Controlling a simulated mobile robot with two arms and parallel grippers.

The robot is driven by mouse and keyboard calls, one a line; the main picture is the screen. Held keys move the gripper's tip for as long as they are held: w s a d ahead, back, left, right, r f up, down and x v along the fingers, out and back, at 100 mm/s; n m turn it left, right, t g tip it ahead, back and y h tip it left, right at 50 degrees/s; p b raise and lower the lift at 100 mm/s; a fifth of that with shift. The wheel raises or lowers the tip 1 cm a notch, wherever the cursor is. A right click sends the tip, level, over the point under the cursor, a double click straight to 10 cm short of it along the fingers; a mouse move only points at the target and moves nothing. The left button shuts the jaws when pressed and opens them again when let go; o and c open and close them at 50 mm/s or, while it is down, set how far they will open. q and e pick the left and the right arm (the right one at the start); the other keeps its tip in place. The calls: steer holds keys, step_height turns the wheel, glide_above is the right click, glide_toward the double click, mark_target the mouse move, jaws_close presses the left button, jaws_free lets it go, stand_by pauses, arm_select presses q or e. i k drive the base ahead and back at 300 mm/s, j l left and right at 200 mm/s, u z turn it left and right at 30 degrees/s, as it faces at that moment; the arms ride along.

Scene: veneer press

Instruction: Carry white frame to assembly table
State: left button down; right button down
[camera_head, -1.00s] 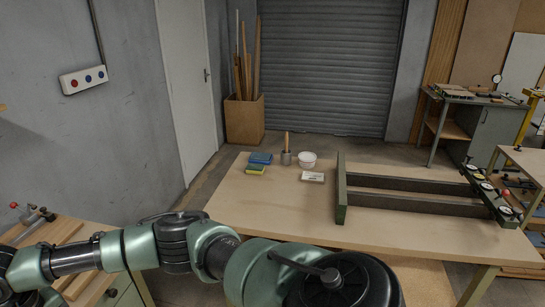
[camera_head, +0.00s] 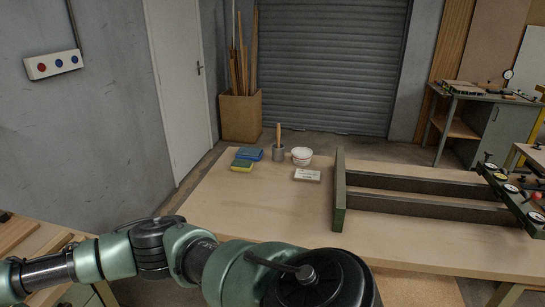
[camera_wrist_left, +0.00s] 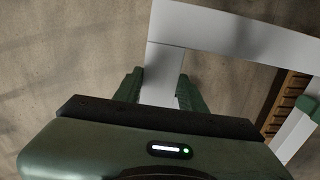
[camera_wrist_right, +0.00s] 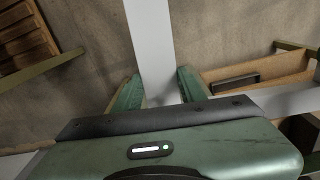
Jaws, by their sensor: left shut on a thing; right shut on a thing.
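The white frame (camera_wrist_left: 235,35) shows in the left wrist view as flat white bars meeting at a corner. My left gripper (camera_wrist_left: 160,88) is shut on one bar of it. In the right wrist view another white bar of the frame (camera_wrist_right: 150,40) runs up between the fingers of my right gripper (camera_wrist_right: 158,90), which is shut on it. Neither gripper nor the frame shows in the head view. A wooden-topped table (camera_head: 240,215) stands ahead, carrying a dark green clamping fixture (camera_head: 339,190) with two long rails; I take it as the assembly table.
On the table are blue and yellow sponges (camera_head: 246,157), a grey pot with a brush (camera_head: 279,152), a white bowl (camera_head: 301,156) and a small white box (camera_head: 307,175). Its front left top is clear. Another wooden bench (camera_head: 22,238) is at the left, by the wall.

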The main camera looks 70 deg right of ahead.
mark_target(254, 192)
steer(key=i+l+z, duration=0.2)
steer(key=z, duration=0.25)
steer(key=i+l+z, duration=0.25)
steer(key=z, duration=0.25)
steer(key=i+l+z, duration=0.1)
steer(key=i+z, duration=0.2)
steer(key=z, duration=0.15)
steer(key=i+z, duration=0.3)
steer(key=z, duration=0.2)
steer(key=i+j+z, duration=0.15)
steer(key=i+z, duration=0.15)
steer(key=z, duration=0.15)
steer(key=i+j+z, duration=0.2)
steer(key=z, duration=0.25)
